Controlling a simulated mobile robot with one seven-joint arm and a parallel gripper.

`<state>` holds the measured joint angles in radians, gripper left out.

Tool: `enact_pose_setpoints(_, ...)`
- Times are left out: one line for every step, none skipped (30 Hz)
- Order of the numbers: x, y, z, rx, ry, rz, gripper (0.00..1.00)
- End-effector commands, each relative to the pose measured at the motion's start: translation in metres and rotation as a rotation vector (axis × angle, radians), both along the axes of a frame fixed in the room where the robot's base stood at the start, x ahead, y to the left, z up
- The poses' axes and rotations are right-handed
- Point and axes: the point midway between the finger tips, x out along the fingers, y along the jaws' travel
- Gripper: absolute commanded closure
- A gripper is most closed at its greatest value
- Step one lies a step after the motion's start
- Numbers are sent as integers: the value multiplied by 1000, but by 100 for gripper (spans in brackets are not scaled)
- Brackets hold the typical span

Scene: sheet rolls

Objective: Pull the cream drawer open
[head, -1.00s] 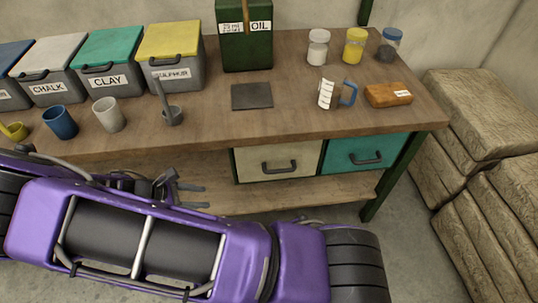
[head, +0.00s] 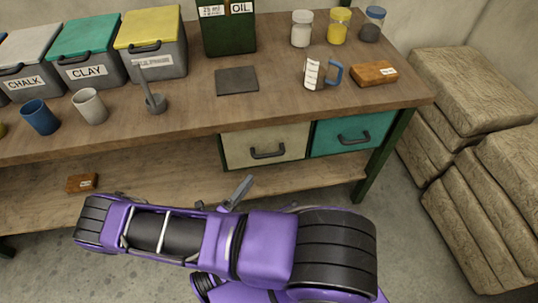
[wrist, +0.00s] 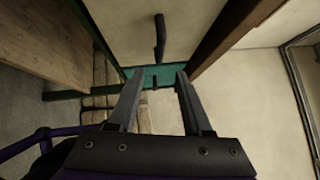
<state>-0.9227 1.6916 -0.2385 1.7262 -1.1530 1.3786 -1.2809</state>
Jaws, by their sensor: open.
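The cream drawer (head: 240,146) sits shut under the bench top, with a dark bar handle (head: 268,153) on its front. In the wrist view the cream drawer (wrist: 127,22) fills the upper middle, its handle (wrist: 160,37) running up and down the picture. My gripper (head: 243,184) is below and to the left of the handle in the head view, partly hidden by my purple arm. In the wrist view my gripper (wrist: 160,74) is open and empty, its fingers apart, with the handle beyond the tips and not between them.
The teal drawer (head: 353,133) is right of the cream one, beside the dark green bench leg (head: 377,165). A lower shelf (head: 320,178) runs beneath, with a brown block (head: 81,183) at left. Stacked sacks (head: 470,100) stand at right. Containers, cups and jars stand on the bench top.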

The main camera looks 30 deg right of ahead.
Motion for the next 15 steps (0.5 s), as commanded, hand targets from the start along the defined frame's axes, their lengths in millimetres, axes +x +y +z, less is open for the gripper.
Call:
enact_pose_setpoints(5,-11,3,-2,1,-3,50)
enact_pose_setpoints(8,-17,3,-2,0,-3,50)
enact_pose_setpoints(12,-25,4,-2,0,-3,50)
enact_pose_setpoints(15,-30,5,-2,1,-3,50)
enact_pose_setpoints(18,-36,7,-2,1,-3,50)
enact_pose_setpoints(23,-44,8,-1,-1,-3,50)
enact_pose_setpoints(26,-49,8,-1,-1,-2,50)
enact_pose_setpoints(29,-55,9,-1,-1,-3,50)
enact_pose_setpoints(33,-63,11,-1,-1,-4,50)
enact_pose_setpoints(36,-68,11,-1,-1,-3,50)
enact_pose_setpoints(39,-72,12,0,-1,-2,50)
enact_pose_setpoints(42,-79,13,0,-2,-3,50)
enact_pose_setpoints(44,-83,13,0,-1,-3,50)
enact_pose_setpoints(46,-87,14,0,-1,-2,50)
enact_pose_setpoints(49,-92,15,0,-1,-2,50)
